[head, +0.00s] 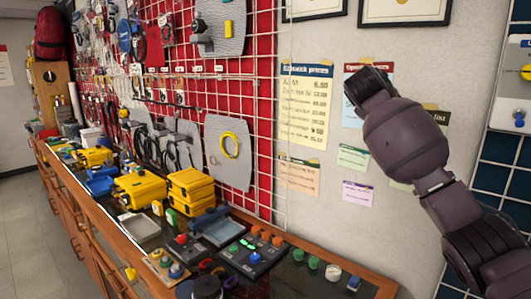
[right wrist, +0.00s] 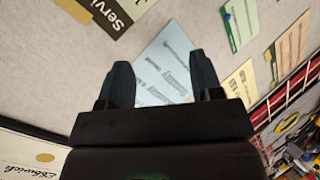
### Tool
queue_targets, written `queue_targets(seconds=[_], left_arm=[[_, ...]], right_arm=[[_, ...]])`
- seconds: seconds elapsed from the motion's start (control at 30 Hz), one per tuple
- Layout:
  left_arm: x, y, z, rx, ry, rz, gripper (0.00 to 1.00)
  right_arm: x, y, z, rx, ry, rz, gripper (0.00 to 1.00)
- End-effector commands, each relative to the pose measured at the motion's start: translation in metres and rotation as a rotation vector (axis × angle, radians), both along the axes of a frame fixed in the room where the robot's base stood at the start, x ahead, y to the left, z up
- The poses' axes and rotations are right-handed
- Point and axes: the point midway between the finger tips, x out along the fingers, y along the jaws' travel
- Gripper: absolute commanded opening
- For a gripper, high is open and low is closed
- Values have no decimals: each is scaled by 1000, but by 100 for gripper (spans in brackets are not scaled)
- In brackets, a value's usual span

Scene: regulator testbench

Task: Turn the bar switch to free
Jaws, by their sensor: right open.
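I cannot tell which control is the bar switch, and no label reading "free" is legible. A dark control panel (head: 262,262) with green and orange knobs and a small pale mark lies on the counter in the head view. A light panel with a blue knob (head: 519,118) and a yellow-orange part hangs on the wall at the far right. My right gripper (head: 366,88) is raised in front of the wall notices, well above the counter and apart from both panels. In the right wrist view, the right gripper (right wrist: 163,75) is open and empty, facing papers. My left gripper is not in view.
The wooden counter (head: 372,283) holds yellow cases (head: 140,190), a tray (head: 140,226), a small wooden button box (head: 166,263) and loose knobs. A red pegboard with a white grid and hanging cables rises behind it. Notices (head: 306,105) cover the wall.

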Motion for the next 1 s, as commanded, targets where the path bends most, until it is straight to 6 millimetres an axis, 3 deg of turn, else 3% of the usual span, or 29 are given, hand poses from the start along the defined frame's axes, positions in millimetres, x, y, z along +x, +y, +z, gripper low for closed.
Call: queue_targets(seconds=[0.03,0.1,0.27,0.5,0.8,1.0], left_arm=[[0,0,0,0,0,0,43],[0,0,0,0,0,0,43],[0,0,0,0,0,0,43],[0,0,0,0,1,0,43],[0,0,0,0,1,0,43],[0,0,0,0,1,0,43]], right_arm=[[-3,2,-31,15,22,14,60],[-9,4,-67,37,45,31,60],[-30,9,-146,94,96,65,60],[-82,13,-252,199,167,95,60],[-170,18,-357,352,243,97,60],[-239,20,-408,460,284,75,60]])
